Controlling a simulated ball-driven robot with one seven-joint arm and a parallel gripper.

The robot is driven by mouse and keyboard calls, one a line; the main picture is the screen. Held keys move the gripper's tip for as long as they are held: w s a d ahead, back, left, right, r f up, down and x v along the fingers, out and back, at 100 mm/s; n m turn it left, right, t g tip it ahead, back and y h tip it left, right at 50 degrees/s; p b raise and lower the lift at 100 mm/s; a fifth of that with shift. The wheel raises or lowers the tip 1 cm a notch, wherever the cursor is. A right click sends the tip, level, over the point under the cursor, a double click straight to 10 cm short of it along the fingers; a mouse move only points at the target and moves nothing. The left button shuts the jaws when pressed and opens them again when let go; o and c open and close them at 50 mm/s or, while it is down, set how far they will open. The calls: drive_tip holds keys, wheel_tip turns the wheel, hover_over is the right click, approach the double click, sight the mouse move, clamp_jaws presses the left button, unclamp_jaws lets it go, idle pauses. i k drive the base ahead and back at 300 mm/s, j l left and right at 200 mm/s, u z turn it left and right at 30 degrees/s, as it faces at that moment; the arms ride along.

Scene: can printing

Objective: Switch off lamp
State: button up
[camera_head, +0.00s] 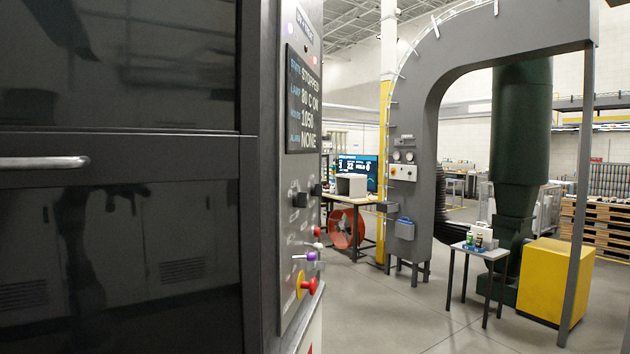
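A dark machine cabinet (160,110) fills the left of the view. Its control panel (290,170) is seen at a steep angle. A display (303,98) on it reads STOPPED, a lamp line with 80 °C ON, and alarm NONE. Below are two black knobs, one nearer (300,200) and one farther (317,190). Lower down are a small red control (318,232), a white and purple control (306,257), and a red mushroom button (308,286) on a yellow ring. The control labels are too oblique to read. My gripper is not in view.
A metal handle (45,162) crosses the cabinet's glossy dark front. To the right, the grey floor (400,315) is open. Beyond stand a small table (478,251) with cans, a yellow box (555,285), a grey arched frame (428,110) and a red fan (346,228).

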sight(311, 257)
drive_tip(key=i+l, duration=0.2)
drive_tip(key=i, duration=0.3)
drive_tip(key=i+l, duration=0.15)
drive_tip(key=i, duration=0.4)
drive_tip(key=i+l, duration=0.2)
drive_tip(key=i, duration=0.3)
drive_tip(key=i+l, duration=0.2)
drive_tip(key=i, duration=0.35)
drive_tip(key=i+l, duration=0.15)
drive_tip(key=i, duration=0.35)
drive_tip(key=i+l, duration=0.2)
drive_tip(key=i, duration=0.3)
